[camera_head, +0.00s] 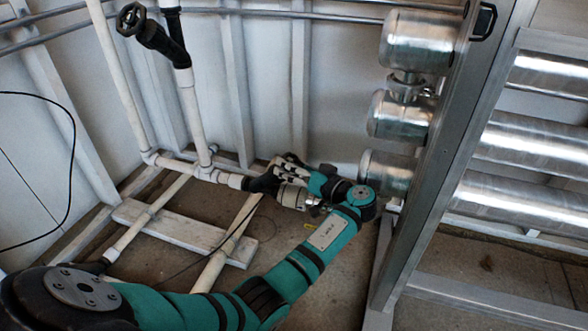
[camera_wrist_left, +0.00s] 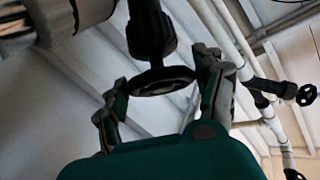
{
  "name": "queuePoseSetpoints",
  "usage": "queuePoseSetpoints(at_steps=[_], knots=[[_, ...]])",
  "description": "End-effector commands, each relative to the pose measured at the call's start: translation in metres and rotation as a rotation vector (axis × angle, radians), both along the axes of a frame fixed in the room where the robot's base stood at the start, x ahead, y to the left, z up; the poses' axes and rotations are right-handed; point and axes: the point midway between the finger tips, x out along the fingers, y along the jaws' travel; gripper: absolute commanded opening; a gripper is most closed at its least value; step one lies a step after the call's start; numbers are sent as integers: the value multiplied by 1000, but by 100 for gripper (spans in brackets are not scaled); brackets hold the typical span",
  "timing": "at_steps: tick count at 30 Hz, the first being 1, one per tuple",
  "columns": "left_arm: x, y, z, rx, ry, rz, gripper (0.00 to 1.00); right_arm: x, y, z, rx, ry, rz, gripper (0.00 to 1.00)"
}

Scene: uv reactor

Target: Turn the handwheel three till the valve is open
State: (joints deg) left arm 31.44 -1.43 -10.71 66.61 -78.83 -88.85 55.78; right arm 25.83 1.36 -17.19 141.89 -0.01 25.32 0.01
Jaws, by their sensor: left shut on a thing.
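My left gripper (camera_head: 290,178) is low in the middle of the camera_head view, at a black valve body (camera_head: 262,184) on the white pipe. In the left wrist view, the fingers of my left gripper (camera_wrist_left: 162,72) are on either side of a black round handwheel (camera_wrist_left: 163,80), shut on it. A black stem rises from this wheel in that view. In the camera_head view the gripper hides the wheel. I cannot read a number on it, nor tell how far the valve is open. My right gripper is not in view.
Another black handwheel (camera_head: 130,18) is at the upper left; a wheel also shows at the right of the left wrist view (camera_wrist_left: 306,95). Silver cylinders (camera_head: 400,116) and a metal frame (camera_head: 440,170) stand close right of my gripper. A board (camera_head: 180,232) lies below.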

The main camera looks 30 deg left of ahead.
Motion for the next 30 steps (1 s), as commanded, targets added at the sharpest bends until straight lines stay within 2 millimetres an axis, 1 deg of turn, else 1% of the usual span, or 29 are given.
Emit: queuePoseSetpoints(at_steps=[4,5,6,14,17,20,24,30], knots=[[0,-1,-1,-2,2,-1,37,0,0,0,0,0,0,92],[0,0,-1,-2,2,-1,73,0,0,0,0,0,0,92],[0,0,-1,-1,2,-2,78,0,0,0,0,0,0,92],[0,0,0,0,1,-1,78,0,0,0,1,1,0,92],[0,0,7,-1,-1,-1,78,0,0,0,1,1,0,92],[0,0,21,-2,-4,-1,78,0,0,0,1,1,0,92],[0,0,50,-2,-5,0,78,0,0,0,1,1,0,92],[0,-1,84,-2,-2,-1,78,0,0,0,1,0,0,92]])
